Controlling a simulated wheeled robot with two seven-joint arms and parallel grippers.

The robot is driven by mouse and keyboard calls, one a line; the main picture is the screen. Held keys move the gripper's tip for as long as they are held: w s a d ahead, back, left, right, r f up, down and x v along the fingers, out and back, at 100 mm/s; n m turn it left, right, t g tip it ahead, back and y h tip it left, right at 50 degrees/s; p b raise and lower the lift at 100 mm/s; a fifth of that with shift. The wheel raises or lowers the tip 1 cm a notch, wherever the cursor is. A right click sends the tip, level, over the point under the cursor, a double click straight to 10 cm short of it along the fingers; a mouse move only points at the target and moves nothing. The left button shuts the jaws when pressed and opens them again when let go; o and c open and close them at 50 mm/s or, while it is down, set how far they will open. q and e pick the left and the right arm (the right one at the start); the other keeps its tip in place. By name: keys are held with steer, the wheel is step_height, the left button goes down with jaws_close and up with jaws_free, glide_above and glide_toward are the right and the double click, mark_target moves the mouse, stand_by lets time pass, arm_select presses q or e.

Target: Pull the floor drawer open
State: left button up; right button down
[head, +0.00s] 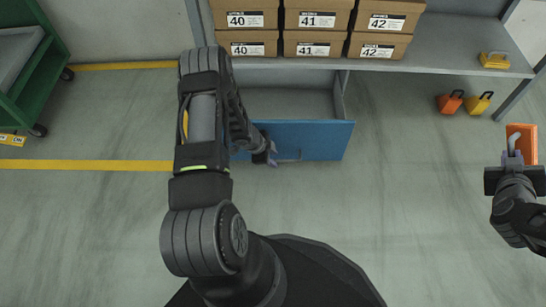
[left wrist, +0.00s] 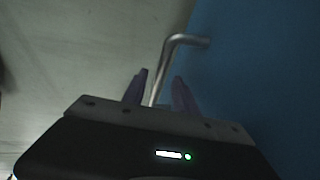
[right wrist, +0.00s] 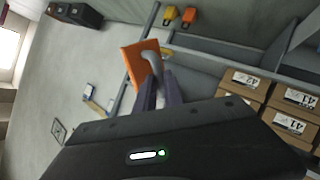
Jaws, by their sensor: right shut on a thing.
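The floor drawer has a blue front (head: 318,140) and stands pulled out below the shelf. Its grey inside (head: 290,103) shows and looks empty where visible. My left gripper (head: 272,160) is at the left part of the drawer front. In the left wrist view, the metal bar handle (left wrist: 185,40) on the blue front (left wrist: 262,70) runs down between the two fingers (left wrist: 158,92). The fingers stand apart, with a gap visible beside the bar. My right gripper (head: 512,168) is shut on the grey handle of an orange thing (right wrist: 133,68), away at the right.
Shoe boxes (head: 311,20) stand on the grey shelf (head: 450,60) above the drawer. A yellow thing (head: 493,60) lies on the shelf. An orange (head: 450,102) and a yellow thing (head: 479,103) stand on the floor. A green cart (head: 38,75) is at left. Floor before the drawer is clear.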

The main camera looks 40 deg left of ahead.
arm_select(q)
steer(key=p+v, duration=0.5)
steer(key=v, duration=0.7)
stand_by(0.4)
steer(key=s+d+r+n+g, duration=0.1)
steer(key=s+d+n, duration=0.3)
steer(key=d, duration=0.6)
steer(key=s+d+r+n+g+h, duration=0.1)
steer(key=s+d+n, duration=0.4)
steer(key=d, duration=0.6)
steer(key=s+d+r+n+g, duration=0.15)
steer(key=s+d+n, duration=0.25)
steer(key=d, duration=0.6)
step_height(320, 180, up, 29)
steer(key=s+d+p, duration=0.1)
steer(key=d+p, duration=0.1)
steer(key=p, duration=2.6)
steer(key=shift+s+d+h+p, duration=0.25)
steer(key=shift+d+h+p, duration=0.05)
steer(key=shift+d+h, duration=0.1)
steer(key=shift+f, duration=0.15)
